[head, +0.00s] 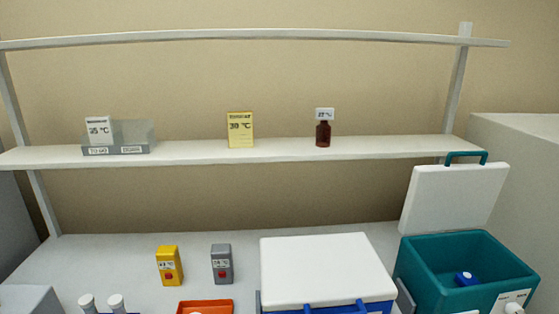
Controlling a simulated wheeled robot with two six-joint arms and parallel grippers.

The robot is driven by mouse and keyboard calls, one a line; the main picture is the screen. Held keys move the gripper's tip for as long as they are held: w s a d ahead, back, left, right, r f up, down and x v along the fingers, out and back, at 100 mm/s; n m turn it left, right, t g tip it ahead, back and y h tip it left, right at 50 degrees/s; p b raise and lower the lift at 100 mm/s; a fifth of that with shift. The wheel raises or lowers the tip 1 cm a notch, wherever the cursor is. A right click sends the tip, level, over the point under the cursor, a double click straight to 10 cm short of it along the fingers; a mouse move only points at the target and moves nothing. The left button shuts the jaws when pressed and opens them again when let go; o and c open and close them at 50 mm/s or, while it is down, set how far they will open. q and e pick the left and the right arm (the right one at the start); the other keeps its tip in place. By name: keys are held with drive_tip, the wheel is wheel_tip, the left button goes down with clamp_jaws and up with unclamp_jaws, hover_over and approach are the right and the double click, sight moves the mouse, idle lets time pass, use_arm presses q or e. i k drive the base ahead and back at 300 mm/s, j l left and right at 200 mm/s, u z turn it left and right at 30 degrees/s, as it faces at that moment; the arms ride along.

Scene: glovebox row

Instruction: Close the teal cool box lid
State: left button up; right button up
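The teal cool box (408,268) stands at the right end of the bench. Its white lid (452,198) is open, standing up at the back of the box and leaning slightly back. A teal handle (466,156) sits on the lid's upper edge. Inside the box is a small blue item (465,279). A white label (510,299) is on the box's front, which is cut off by the picture's lower edge. Neither of my grippers shows in the head view.
A blue box with a closed white lid (325,268) stands close left of the teal box. Yellow (169,267) and grey (221,264) containers and an orange tray (206,306) are farther left. The shelf (280,151) runs above. A pale block (520,150) stands right.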

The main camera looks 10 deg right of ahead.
sight(448, 197)
drive_tip(key=z, duration=1.35)
